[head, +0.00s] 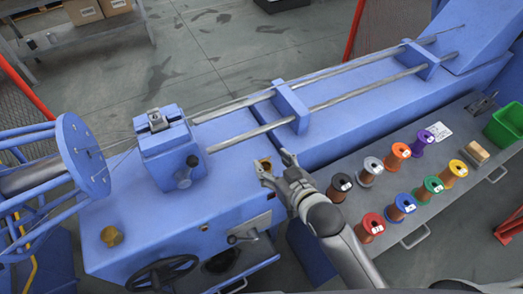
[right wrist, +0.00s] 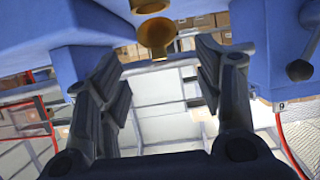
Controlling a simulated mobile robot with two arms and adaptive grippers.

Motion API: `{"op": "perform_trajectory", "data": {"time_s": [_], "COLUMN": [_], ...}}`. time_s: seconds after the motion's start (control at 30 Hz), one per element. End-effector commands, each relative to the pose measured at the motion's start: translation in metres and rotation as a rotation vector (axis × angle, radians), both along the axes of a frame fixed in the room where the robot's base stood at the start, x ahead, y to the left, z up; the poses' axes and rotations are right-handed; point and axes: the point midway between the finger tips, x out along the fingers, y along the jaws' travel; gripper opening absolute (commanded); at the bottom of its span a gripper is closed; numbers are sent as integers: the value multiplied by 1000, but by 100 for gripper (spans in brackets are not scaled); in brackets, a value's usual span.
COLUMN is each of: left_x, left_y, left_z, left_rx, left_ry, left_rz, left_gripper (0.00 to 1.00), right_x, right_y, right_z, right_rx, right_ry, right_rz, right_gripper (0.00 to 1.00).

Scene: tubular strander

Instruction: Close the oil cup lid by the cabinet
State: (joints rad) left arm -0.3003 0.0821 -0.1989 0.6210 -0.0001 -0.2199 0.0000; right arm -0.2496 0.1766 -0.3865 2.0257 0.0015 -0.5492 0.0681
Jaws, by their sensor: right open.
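A small brass oil cup (head: 263,163) sits on the blue machine bed, partly hidden by my right gripper. In the right wrist view the brass cup (right wrist: 157,38) shows at the top, beyond and between the fingers, with a second round brass part (right wrist: 150,5), perhaps its lid, cut by the top edge. The two parts look apart. My right gripper (head: 272,160) is open and empty, its fingertips close to the cup; contact cannot be told. Another brass cup (head: 112,237) stands at the left of the bed. My left gripper is not in view.
A grey bench (head: 385,242) with several coloured spools and a green bin (head: 507,125) lies right of the machine. Two long rods (head: 330,98) and a blue block (head: 291,107) stand behind the gripper. A black handwheel (head: 162,272) is at the front.

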Motion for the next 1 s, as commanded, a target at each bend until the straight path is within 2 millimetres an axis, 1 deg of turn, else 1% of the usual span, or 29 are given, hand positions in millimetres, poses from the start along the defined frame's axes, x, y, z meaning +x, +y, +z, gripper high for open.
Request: {"op": "perform_trajectory", "data": {"time_s": [0.03, 0.2, 0.3, 0.43, 0.6, 0.9, 0.97, 1.0], "left_x": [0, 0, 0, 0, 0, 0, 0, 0], "left_y": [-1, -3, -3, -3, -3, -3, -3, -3], "left_z": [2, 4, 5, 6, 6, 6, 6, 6], "left_rx": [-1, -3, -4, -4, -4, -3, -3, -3], "left_ry": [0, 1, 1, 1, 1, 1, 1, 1], "left_rz": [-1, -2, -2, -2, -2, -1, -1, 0], "left_gripper": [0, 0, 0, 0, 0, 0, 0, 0], "right_x": [9, 33, 45, 57, 64, 66, 65, 65], "right_y": [4, 14, 19, 24, 27, 27, 27, 27], "right_z": [-2, -14, -19, -25, -29, -30, -30, -30], "right_rx": [1, 1, 0, 0, 0, 0, 0, 0], "right_ry": [0, 0, 0, 0, 1, 1, 1, 1], "right_rz": [0, 0, 0, 0, 0, 0, 0, 0], "right_gripper": [61, 61, 61, 61, 61, 61, 54, 49]}}
